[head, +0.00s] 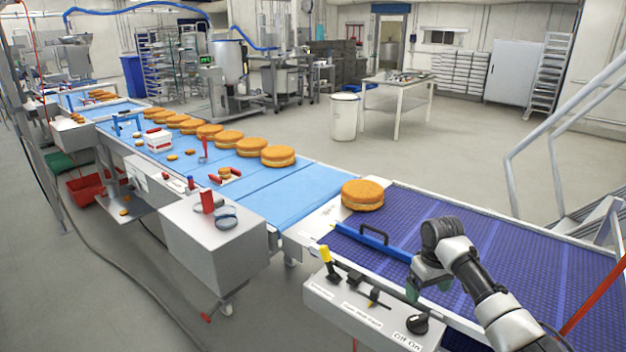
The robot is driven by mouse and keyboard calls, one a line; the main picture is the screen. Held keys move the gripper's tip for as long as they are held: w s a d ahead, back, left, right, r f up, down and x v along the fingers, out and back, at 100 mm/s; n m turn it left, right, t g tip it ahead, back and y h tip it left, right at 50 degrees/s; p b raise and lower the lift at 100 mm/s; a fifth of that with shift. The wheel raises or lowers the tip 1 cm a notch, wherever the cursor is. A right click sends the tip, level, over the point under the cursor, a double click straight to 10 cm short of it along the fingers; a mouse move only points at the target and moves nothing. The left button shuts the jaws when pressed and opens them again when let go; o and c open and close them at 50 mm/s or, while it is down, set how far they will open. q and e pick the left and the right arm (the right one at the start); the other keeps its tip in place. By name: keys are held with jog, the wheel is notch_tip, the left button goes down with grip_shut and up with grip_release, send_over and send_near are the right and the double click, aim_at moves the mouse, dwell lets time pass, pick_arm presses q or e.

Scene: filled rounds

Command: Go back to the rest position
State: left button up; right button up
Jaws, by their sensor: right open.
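My right gripper (412,291) comes in from the lower right and hangs over the near edge of the blue-purple conveyor belt (540,262), just behind the control panel. It is open, and I see nothing held in it. A blue bar with a black handle (372,240) lies along the belt's near edge, to the left of the gripper. A filled round cake (362,196) sits at the left end of this belt, apart from the gripper. My left gripper is not in view.
The control panel (365,310) with switches and a black knob stands right below my gripper. More rounds (278,156) sit in a row on the light blue belt (300,190). A metal railing (530,170) rises at the right. The floor behind the belts is largely clear.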

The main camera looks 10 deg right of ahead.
jog(key=s+a+f+n+t, duration=0.1)
jog(key=s+a+f+n, duration=0.1)
jog(key=s+a+f, duration=1)
jog(key=s+a+r+m+t, duration=0.1)
jog(key=s+a+r, duration=0.1)
jog(key=s, duration=0.6)
jog(key=s+a+r+t, duration=0.1)
jog(key=s+r, duration=0.1)
jog(key=s, duration=0.6)
jog(key=s+a+r+m+t, duration=0.1)
jog(key=s+a+r, duration=0.15)
jog(key=s, duration=0.45)
notch_tip(320, 180, down, 30)
jog(key=s+g+b, duration=0.2)
jog(key=b, duration=0.1)
jog(key=s+d+f+b, duration=0.1)
jog(key=s+f, duration=0.7)
jog(key=s+d+f+g+b, duration=0.1)
jog(key=s+d+f, duration=0.1)
jog(key=s+f, duration=0.5)
jog(key=shift+s+d+f, duration=0.25)
jog(key=shift+s+f, duration=0.1)
jog(key=shift+f, duration=0.6)
